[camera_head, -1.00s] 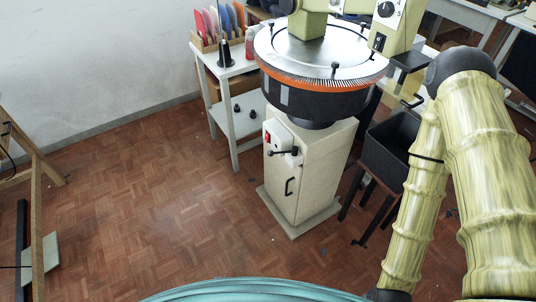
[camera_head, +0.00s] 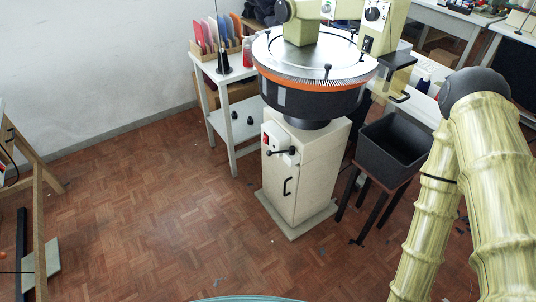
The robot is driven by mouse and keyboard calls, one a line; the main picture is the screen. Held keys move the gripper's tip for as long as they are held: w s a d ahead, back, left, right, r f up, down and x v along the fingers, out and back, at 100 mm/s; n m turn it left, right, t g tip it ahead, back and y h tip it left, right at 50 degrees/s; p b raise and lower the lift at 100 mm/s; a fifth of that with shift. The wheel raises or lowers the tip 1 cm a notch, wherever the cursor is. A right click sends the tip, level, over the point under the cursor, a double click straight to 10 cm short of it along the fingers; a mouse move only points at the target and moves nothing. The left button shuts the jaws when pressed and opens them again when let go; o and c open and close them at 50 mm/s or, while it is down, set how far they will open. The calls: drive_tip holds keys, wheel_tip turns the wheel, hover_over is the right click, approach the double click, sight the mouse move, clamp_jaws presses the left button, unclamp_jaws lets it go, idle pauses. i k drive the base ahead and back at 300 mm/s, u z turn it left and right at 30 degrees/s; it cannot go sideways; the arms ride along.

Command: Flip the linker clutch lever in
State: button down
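The linker machine (camera_head: 312,95) stands right of centre in the head view, with a round dial edged by an orange ring above a cream cabinet (camera_head: 304,178). A black lever with ball ends (camera_head: 282,152), which looks like the clutch lever, sticks out from the upper front of the cabinet, beside a red switch (camera_head: 265,139). It lies about level. My arm fills the right side of the view, and its gripper is out of the frame. Nothing of mine touches the lever.
A black bin (camera_head: 391,147) on a dark stand is right of the cabinet. A white side table (camera_head: 233,112) with cones and coloured boards is behind left. A wooden frame (camera_head: 38,200) stands at far left.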

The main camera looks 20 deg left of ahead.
sight(291, 152)
drive_tip(key=k, duration=0.2)
drive_tip(key=u, duration=0.9)
drive_tip(key=i, duration=0.5)
drive_tip(key=u, duration=0.05)
